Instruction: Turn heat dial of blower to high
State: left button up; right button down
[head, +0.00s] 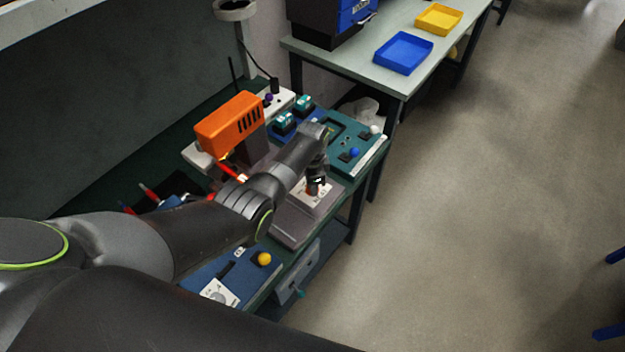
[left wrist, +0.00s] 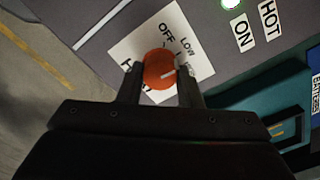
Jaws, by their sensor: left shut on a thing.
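The blower's orange heat dial (left wrist: 159,69) sits on a white label (left wrist: 126,52) that reads OFF and LOW, with other words partly covered by my fingers. The white line on the dial points right and slightly up, just below LOW, towards a partly hidden word. My left gripper (left wrist: 161,82) is shut on the dial, one finger on each side. In the head view the left gripper (head: 318,181) reaches down to the label on the blower's grey base (head: 291,228). The orange blower body (head: 228,122) stands behind my forearm. The right gripper is not in view.
ON and HOT labels (left wrist: 268,20) and a lit green lamp (left wrist: 230,3) are on the same panel. A teal fixture (head: 357,146) with blue and white knobs stands behind the gripper. A blue plate (head: 232,272) with a yellow knob lies in front. Open floor is at right.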

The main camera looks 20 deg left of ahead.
pick_arm(q)
jog(key=m, duration=0.4)
jog(key=shift+r+p, duration=0.1)
jog(key=shift+p, duration=0.3)
jog(key=shift+m, duration=1.8)
jog(key=o, duration=1)
